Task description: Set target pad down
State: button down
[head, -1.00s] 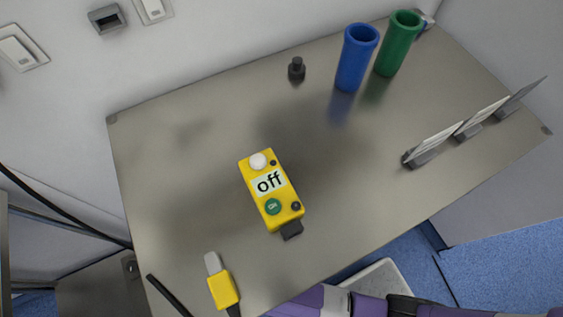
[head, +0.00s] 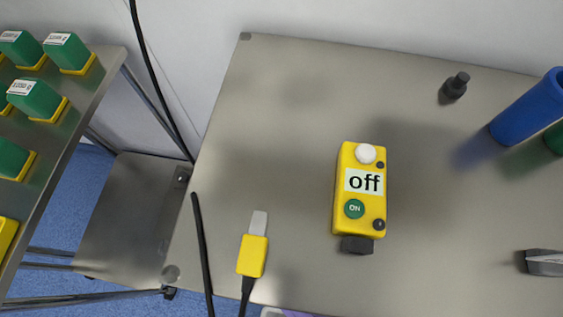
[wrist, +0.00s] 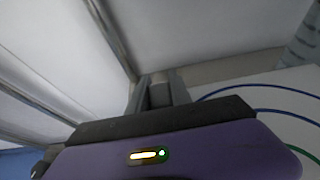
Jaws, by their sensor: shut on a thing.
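My gripper (wrist: 158,88) shows in the wrist view as grey fingers beyond a dark bar and a purple body. It is shut on a small grey thing, which I take for the target pad; its shape is mostly hidden. No target pad can be picked out with certainty on the grey table (head: 290,120) in the head view.
On the table stand a yellow box marked "off" (head: 361,190), a yellow plug with a grey tip (head: 253,256), a black knob (head: 455,86) and a blue tube (head: 530,108). A rack with green blocks (head: 36,98) is at left. The table's upper left is clear.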

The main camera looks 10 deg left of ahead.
jog(key=shift+f+b, duration=0.95)
jog(key=shift+f, duration=1.8)
jog(key=c, duration=1.2)
grip_release()
jog(key=shift+o, duration=0.2)
jog(key=shift+s, duration=0.15)
jog(key=p+v, duration=0.3)
jog(key=v, duration=0.8)
jog(key=shift+s+r, duration=0.25)
jog(key=shift+s, duration=0.1)
